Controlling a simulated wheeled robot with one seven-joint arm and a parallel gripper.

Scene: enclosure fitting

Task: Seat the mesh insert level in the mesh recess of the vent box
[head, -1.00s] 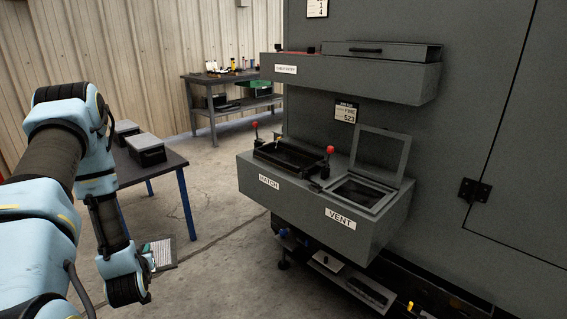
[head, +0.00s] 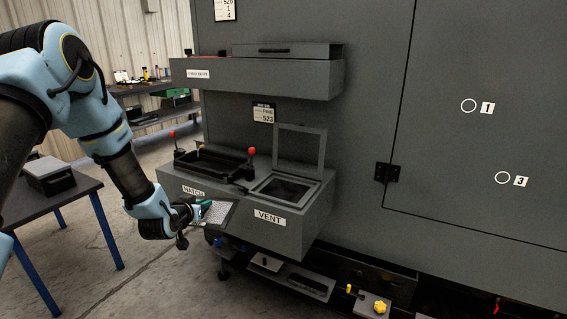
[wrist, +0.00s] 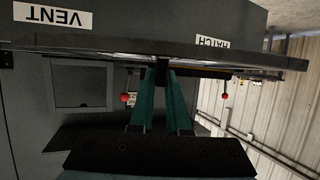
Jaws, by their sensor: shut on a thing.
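The vent box (head: 312,225), labelled VENT, has a square dark recess (head: 285,190) in its top. Its framed lid (head: 324,150) stands open behind the recess. My gripper (head: 205,207) is shut on the mesh insert (head: 217,213), a thin grey speckled plate, in front of the HATCH section and left of the VENT label. The insert is apart from the recess. In the wrist view, my gripper's green fingers (wrist: 161,78) pinch the insert, seen nearly edge-on as a dark strip (wrist: 215,57). The picture there is upside down, and the recess is hidden.
The hatch tray (head: 212,165) with red-knobbed levers (head: 251,151) adjoins the vent box on the left. A cable entry shelf (head: 260,80) overhangs behind. A table with a grey-topped box (head: 48,178) stands at left. Low drawers (head: 290,278) sit below.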

